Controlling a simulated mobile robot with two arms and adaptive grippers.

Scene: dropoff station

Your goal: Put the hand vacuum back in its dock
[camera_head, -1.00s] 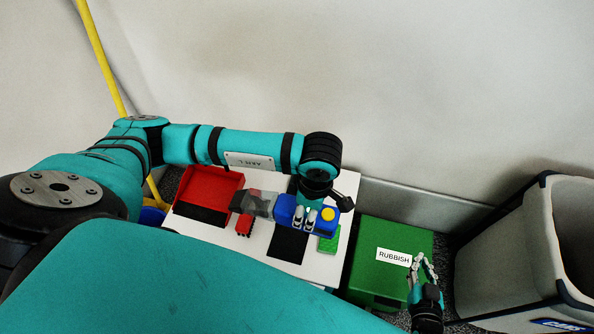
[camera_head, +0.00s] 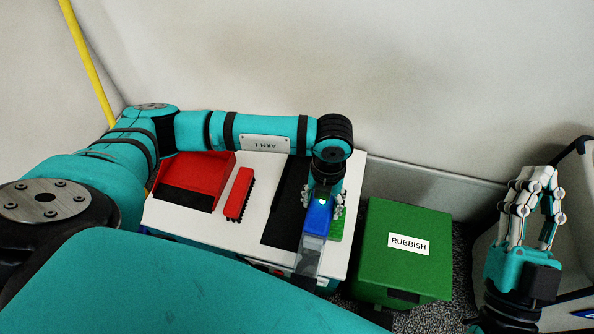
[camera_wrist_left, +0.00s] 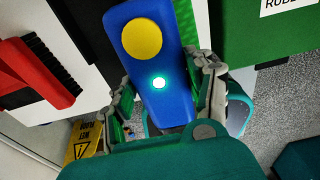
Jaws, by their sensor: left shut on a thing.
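The hand vacuum (camera_head: 318,217) has a blue body and a clear grey nozzle (camera_head: 311,256). My left gripper (camera_head: 323,205) is shut on its blue body, with the nozzle pointing toward me over the white table's front edge. In the left wrist view the vacuum (camera_wrist_left: 165,85) shows a yellow button and a lit green light between the fingers of my left gripper (camera_wrist_left: 168,88). A black panel (camera_head: 285,205) lies on the table left of the vacuum; I cannot tell whether it belongs to the dock. My right gripper (camera_head: 534,195) is open and empty at the right.
A red brush (camera_head: 239,194) and red tray (camera_head: 198,170) are on the white table (camera_head: 216,222). A green pad (camera_head: 337,227) lies partly under my left gripper. A green RUBBISH box (camera_head: 405,265) stands to the right. A yellow sign (camera_wrist_left: 84,140) is on the floor.

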